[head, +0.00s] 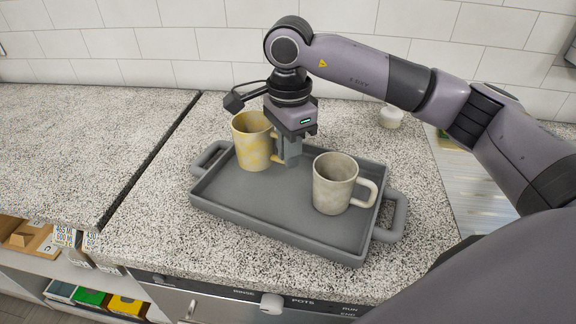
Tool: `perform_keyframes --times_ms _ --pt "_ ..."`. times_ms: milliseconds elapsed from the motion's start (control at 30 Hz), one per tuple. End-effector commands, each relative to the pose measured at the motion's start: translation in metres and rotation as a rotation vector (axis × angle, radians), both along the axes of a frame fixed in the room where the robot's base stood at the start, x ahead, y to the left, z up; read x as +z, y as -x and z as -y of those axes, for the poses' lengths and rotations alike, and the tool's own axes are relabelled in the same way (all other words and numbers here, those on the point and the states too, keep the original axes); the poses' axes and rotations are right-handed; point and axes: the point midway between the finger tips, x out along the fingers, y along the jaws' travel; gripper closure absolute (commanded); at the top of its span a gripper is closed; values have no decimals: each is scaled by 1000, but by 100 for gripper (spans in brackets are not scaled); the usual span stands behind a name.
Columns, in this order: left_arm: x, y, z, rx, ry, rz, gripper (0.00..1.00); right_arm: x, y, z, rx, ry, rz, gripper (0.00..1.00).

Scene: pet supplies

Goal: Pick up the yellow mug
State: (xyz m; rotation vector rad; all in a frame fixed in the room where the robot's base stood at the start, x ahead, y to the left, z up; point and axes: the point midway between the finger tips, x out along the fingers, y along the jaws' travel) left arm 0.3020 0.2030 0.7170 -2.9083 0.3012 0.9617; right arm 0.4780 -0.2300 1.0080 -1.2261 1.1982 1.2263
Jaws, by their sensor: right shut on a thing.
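The yellow mug (253,141) stands upright at the back left of a grey tray (268,220), its worn yellow side facing me and its handle to the right. My right gripper (287,158) points down from above, just right of the mug's body, shut on the mug at its handle. The fingers hide part of the handle. I cannot tell whether the mug is lifted off the tray. My left gripper is not in view.
A beige mug (334,184) stands on the tray at the right, close to my right gripper. A tiled wall (180,42) closes the back. The counter left of the tray is clear.

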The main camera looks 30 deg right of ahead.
Motion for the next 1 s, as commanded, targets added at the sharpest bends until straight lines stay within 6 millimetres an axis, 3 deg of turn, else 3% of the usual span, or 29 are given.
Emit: perform_keyframes --times_ms 200,400,700,1000 --pt "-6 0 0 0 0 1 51 70 -1 -1 1 -2 10 100" --pt "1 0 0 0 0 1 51 117 -1 0 -1 0 6 100" --pt "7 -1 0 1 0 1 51 147 0 0 0 0 3 100" --pt "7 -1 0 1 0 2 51 151 0 0 0 -1 1 100"
